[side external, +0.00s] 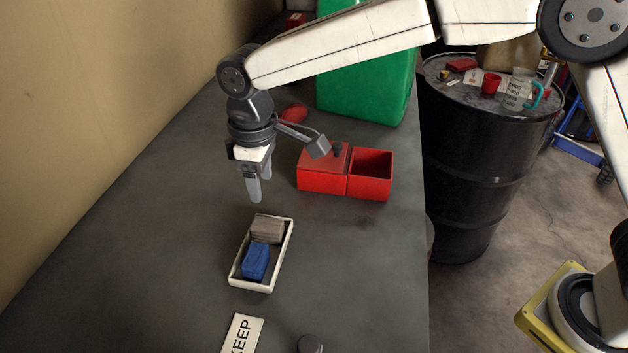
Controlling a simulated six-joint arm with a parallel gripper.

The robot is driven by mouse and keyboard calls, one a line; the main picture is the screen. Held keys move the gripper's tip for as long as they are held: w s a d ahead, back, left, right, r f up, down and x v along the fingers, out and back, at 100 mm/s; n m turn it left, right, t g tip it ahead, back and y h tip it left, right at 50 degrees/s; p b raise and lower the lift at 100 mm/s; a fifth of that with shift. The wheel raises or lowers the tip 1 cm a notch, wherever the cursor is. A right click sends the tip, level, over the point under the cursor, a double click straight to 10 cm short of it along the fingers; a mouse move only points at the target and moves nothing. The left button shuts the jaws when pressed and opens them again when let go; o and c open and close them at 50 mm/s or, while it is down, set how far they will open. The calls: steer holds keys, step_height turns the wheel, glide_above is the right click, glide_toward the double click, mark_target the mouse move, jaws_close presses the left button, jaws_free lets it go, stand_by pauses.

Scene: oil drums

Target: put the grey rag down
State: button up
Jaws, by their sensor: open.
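The grey rag (267,228) lies folded in the far end of a small white tray (234,284) on the dark bench. A folded blue rag (256,261) lies in the near end of the same tray. My gripper (254,196) points down above the bench, beyond the tray's far end. It is open and apart from the grey rag, with nothing seen between its fingers.
A red two-part box (322,180) stands right of my gripper, its right compartment (371,165) open. A green container (366,85) and a red object (294,113) are behind. A KEEP card (242,334) and a dark round object (310,344) lie near. Left bench is clear.

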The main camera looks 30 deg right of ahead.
stand_by(0.3)
steer(key=s+d+f+m+t, duration=0.1)
steer(key=s+d+f+m, duration=0.15)
steer(key=d, duration=0.55)
steer(key=s+d+f+m, duration=0.1)
steer(key=s+d+m, duration=0.15)
steer(key=d, duration=0.45)
steer(key=s+d+f+m+t, duration=0.1)
steer(key=s+d, duration=0.2)
steer(key=d, duration=0.5)
steer(key=s+d+f+m, duration=0.2)
steer(key=s+d+m, duration=0.1)
steer(key=s+d, duration=0.3)
steer(key=shift+s+f+t, duration=0.3)
steer(key=shift+s+f, duration=0.05)
steer(key=shift+s, duration=0.65)
steer(key=shift+o, duration=0.3)
